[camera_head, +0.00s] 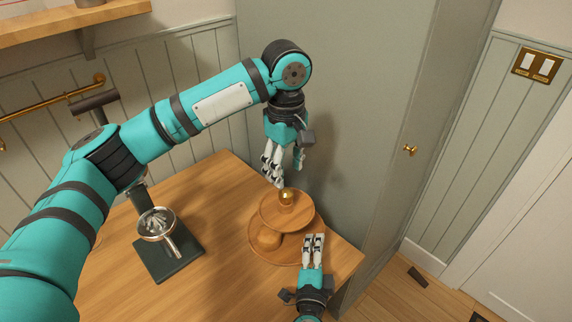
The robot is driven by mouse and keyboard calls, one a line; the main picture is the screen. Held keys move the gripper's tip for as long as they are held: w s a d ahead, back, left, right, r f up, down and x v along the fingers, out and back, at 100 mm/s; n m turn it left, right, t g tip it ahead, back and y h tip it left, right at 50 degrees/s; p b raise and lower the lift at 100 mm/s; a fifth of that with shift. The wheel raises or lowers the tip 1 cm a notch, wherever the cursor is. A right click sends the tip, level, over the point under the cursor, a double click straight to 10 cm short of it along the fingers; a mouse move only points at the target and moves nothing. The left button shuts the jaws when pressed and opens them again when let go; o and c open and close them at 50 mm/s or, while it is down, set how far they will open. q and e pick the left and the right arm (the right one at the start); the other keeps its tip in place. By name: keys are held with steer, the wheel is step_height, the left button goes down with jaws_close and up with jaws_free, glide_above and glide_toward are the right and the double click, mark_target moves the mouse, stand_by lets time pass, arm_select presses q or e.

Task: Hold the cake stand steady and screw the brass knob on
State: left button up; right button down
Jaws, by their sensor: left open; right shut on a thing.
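The two-tier wooden cake stand (272,216) stands upright on the table near its right corner. The brass knob (287,197) is at the centre of its upper tier; whether its thread is engaged cannot be seen. My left gripper (287,177) is open, pointing down just above the knob, with its fingers apart and nothing visibly between them. My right gripper (314,238) comes up from the bottom of the head view and is shut on the right front side of the cake stand. Its fingertips hide part of the stand, so the exact contact is unclear.
A metal press-like tool with a dark green base (155,262) stands on the wooden table (205,190), left of the stand. A tall grey-green cabinet (345,70) rises close behind and right of the table. The table's right edge is near the stand.

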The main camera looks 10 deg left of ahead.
mark_target(286, 191)
arm_select(q)
step_height(286, 191, down, 8)
steer(key=shift+r, duration=0.1)
arm_select(e)
steer(key=shift+f, duration=0.2)
